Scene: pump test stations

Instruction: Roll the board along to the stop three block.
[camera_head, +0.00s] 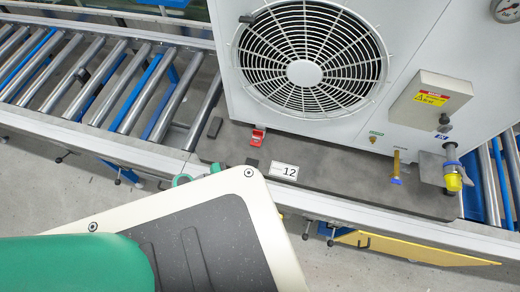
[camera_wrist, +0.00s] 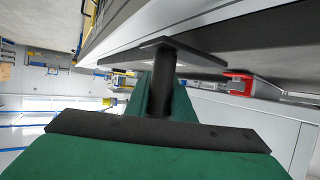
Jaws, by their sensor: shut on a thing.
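The board (camera_head: 225,150) is a dark grey slab lying on the roller conveyor, with a large white fan unit (camera_head: 410,50) standing on it. I cannot make out a block marked as stop three.
Bare rollers (camera_head: 100,85) run left of the board, and more rollers show at its right (camera_head: 495,180). A yellow panel (camera_head: 420,249) lies below the conveyor's near rail. Grey floor is open in front at left.

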